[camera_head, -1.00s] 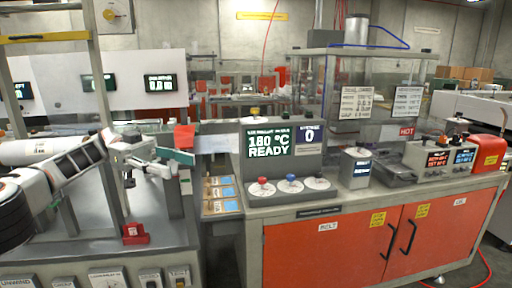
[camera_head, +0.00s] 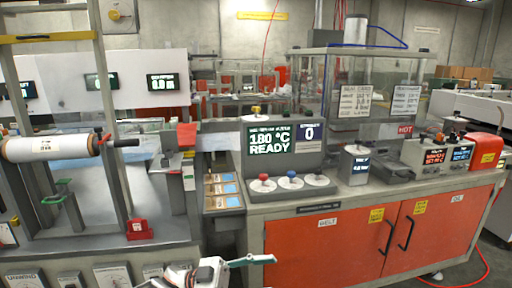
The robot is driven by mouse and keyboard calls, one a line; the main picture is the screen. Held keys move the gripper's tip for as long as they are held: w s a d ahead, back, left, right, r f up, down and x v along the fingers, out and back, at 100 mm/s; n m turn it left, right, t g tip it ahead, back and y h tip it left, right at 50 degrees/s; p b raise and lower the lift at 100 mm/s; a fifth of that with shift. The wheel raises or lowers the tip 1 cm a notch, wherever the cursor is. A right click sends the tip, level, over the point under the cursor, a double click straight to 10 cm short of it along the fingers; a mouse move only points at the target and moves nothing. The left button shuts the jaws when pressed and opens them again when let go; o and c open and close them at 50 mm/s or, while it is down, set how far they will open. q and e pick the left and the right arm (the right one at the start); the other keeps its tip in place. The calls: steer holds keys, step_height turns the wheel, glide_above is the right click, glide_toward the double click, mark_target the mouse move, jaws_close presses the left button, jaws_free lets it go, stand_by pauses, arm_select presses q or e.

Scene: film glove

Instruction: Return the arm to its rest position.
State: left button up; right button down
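My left gripper (camera_head: 258,261) shows at the bottom of the head view, left of centre, below the front edge of the left machine. Its white body (camera_head: 197,273) and one green finger pointing right are visible. The rest of the arm is cut off by the lower frame edge. I see nothing held at the finger, but the other finger is not clear, so I cannot tell if it is open.
A white film roll (camera_head: 48,148) lies on the left machine, with a red block (camera_head: 139,230) on its bed.

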arm_select(q)
steer(key=s+d+f+n+t, duration=0.25)
steer(key=f+n+t, duration=0.45)
steer(key=t, duration=0.6)
steer(key=a+f+n+t+y, duration=0.5)
steer(key=f+n+t+y, duration=0.2)
steer(key=f+n+y, duration=0.15)
steer(key=s+a+f+n+g+y, duration=0.4)
steer(key=s+a+f+y, duration=0.6)
steer(key=s+a+f, duration=0.6)
steer(key=a+n, duration=0.1)
steer(key=a, duration=0.2)
steer(key=shift+s+f+y, duration=0.25)
steer(key=shift+s+y, duration=0.1)
steer(key=shift+a, duration=0.1)
